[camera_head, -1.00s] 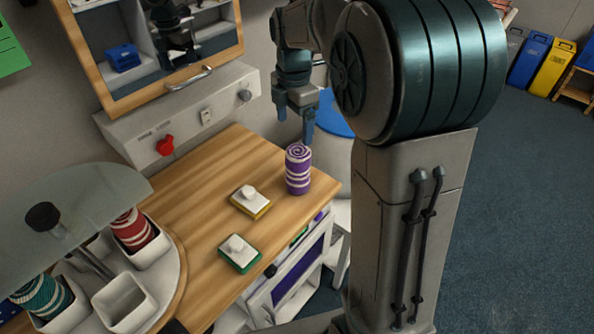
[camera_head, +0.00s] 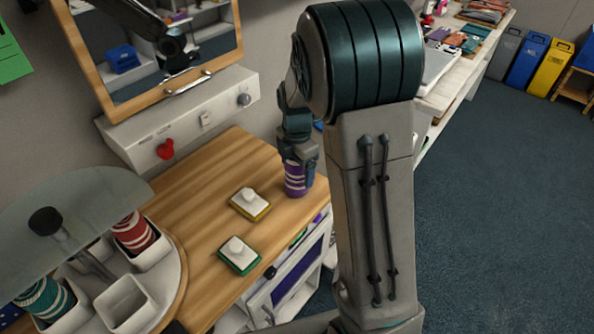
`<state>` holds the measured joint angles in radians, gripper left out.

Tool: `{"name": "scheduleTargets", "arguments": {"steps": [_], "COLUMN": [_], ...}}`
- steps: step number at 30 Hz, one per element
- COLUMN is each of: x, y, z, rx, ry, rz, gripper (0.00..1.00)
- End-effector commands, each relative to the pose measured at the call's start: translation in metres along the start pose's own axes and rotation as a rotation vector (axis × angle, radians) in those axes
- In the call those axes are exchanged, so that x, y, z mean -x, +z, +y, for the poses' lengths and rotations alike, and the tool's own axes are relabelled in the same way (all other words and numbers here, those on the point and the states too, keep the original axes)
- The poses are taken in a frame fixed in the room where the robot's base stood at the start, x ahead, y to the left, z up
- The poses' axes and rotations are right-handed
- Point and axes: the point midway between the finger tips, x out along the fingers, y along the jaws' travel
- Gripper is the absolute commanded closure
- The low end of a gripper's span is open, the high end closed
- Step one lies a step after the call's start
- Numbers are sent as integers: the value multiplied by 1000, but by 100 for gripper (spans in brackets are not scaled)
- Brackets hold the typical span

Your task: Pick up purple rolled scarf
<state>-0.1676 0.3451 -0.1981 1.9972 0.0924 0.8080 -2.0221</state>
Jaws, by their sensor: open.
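The purple rolled scarf (camera_head: 295,187) has white stripes and stands upright near the right end of the wooden counter (camera_head: 205,200). My gripper (camera_head: 298,170) is directly over it, pointing down, with its fingers around the upper part of the roll. The fingers are open. The top of the scarf is hidden behind my gripper, and I cannot tell whether the fingers touch it.
A round carousel with white bins (camera_head: 122,303) holds a red roll (camera_head: 134,230) and a teal roll (camera_head: 41,300). A mirror stands behind the counter.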

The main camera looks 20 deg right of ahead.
Motion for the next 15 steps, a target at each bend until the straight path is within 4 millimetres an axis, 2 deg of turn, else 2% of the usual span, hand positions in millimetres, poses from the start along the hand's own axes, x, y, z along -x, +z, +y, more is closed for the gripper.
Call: {"name": "scheduleTargets", "arguments": {"steps": [3,9,11,15], "x": [-7,-8,-8,-8], "y": [0,0,0,0], "z": [0,0,0,0], "rx": [-1,-2,-2,-2], "ry": [-1,1,1,1], "rz": [0,0,0,0], "gripper": [17,17,31,67]}}
